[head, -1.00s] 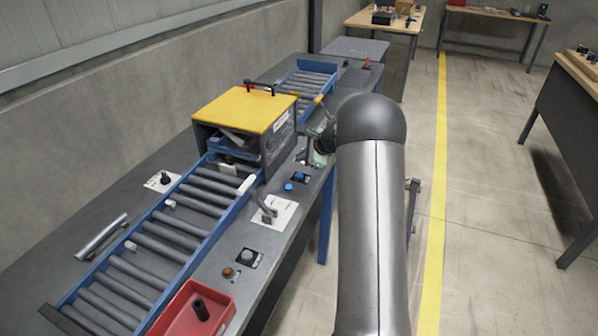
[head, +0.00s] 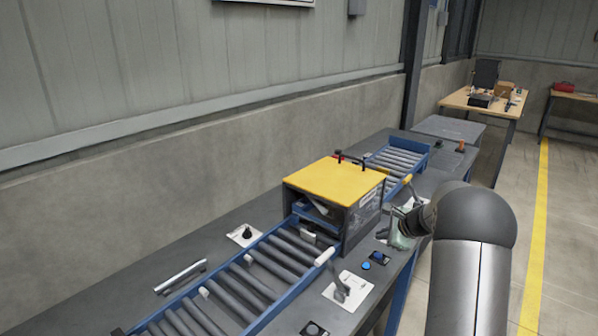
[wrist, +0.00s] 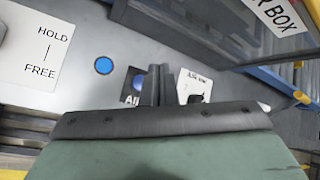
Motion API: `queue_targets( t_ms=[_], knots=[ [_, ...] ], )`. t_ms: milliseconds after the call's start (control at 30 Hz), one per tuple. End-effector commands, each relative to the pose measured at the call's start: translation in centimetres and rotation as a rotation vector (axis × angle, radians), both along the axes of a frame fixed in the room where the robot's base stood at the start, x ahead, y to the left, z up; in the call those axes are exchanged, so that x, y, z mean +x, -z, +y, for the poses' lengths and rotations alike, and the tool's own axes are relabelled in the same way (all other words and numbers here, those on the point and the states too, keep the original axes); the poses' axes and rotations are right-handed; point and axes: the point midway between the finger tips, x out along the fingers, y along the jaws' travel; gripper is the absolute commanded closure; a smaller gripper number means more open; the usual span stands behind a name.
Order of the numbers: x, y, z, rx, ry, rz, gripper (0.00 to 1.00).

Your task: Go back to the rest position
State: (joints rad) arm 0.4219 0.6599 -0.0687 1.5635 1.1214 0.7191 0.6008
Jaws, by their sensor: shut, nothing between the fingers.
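My gripper (wrist: 158,84) is in the wrist view, its fingers together with nothing between them, above the grey table top. In the head view my gripper (head: 397,228) is partly hidden by my own arm and sits over the front edge of the table, right of the yellow-topped box (head: 335,184). A blue button (wrist: 104,66) and a white card marked HOLD and FREE (wrist: 35,45) lie to the left of the fingers in the wrist view.
A roller conveyor (head: 270,268) with blue rails runs to the box, and another roller section (head: 398,160) lies behind it. A lever on a white plate (head: 347,290) is near the front edge. Open floor (head: 510,205) lies to the right.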

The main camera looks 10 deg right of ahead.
Motion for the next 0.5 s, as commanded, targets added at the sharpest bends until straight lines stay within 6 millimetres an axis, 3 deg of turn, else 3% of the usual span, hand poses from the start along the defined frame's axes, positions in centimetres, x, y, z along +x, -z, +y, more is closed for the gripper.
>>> queue_targets(
  t_ms=[67, 167, 300, 367, 500],
  knots=[
    [-1.5, -1.6, 2.8, -0.049, -0.095, 0.004, 1.00],
    [-5.2, -3.7, 7.5, -0.155, -0.290, 0.019, 1.00],
    [-13.4, -5.9, 14.4, -0.339, -0.644, 0.043, 1.00],
    [-17.4, -6.5, 16.7, -0.421, -0.800, 0.051, 1.00],
    [-27.4, -6.8, 20.2, -0.613, -1.176, 0.071, 1.00]
  ],
)
